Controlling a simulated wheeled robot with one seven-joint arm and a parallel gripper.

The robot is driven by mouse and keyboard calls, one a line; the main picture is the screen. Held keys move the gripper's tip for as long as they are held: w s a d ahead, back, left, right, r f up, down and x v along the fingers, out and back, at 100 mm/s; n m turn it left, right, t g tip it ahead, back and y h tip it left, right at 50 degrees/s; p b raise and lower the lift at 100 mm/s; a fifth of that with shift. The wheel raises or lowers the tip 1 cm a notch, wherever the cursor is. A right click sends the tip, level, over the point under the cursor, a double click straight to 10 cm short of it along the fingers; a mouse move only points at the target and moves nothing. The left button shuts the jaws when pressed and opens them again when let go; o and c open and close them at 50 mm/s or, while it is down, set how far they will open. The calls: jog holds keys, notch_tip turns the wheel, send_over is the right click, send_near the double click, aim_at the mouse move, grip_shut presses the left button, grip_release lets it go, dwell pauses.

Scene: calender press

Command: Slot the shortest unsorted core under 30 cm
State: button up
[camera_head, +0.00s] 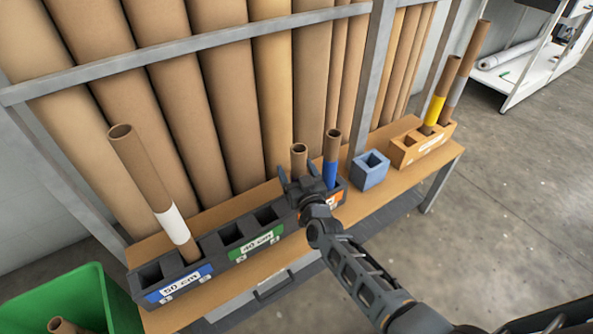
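A dark slotted rack (217,243) stands on a wooden bench. Its labels read 50 cm on blue (180,284) and 40 cm on green (256,245); an orange label (335,200) at its right end is partly hidden by my arm. A tall core with a white band (150,185) leans in the 50 cm section. A short plain core (299,158) rises right behind my gripper (297,182), its lower part hidden. A core with a blue band (331,160) stands just right of it. I cannot tell whether my fingers are closed on the short core.
A green bin (88,285) holds a core. Large tubes and metal rails stand behind.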

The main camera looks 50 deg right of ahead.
jog(key=v, duration=0.7)
jog(key=shift+s+a+p, duration=0.2)
jog(key=shift+s+p, duration=0.15)
jog(key=shift+p, duration=0.05)
dwell(0.5)
jog(key=s+a+r+n+y+p, duration=0.1)
jog(key=s+a+r+n+y, duration=0.15)
jog(key=s+a, duration=0.55)
jog(key=s+a+r+n+y+p, duration=0.1)
jog(key=s+a+r+y, duration=0.25)
jog(key=s+a, duration=0.45)
jog(key=s+a+r+n+y, duration=0.1)
jog(key=s+r, duration=0.7)
jog(key=s+a+r+n+y, duration=0.1)
jog(key=s+a+r+y, duration=0.1)
jog(key=s+r, duration=0.6)
jog(key=shift+a+r+n+g+p, duration=0.35)
jog(key=shift+r+p, duration=0.1)
jog(key=shift+r, duration=0.3)
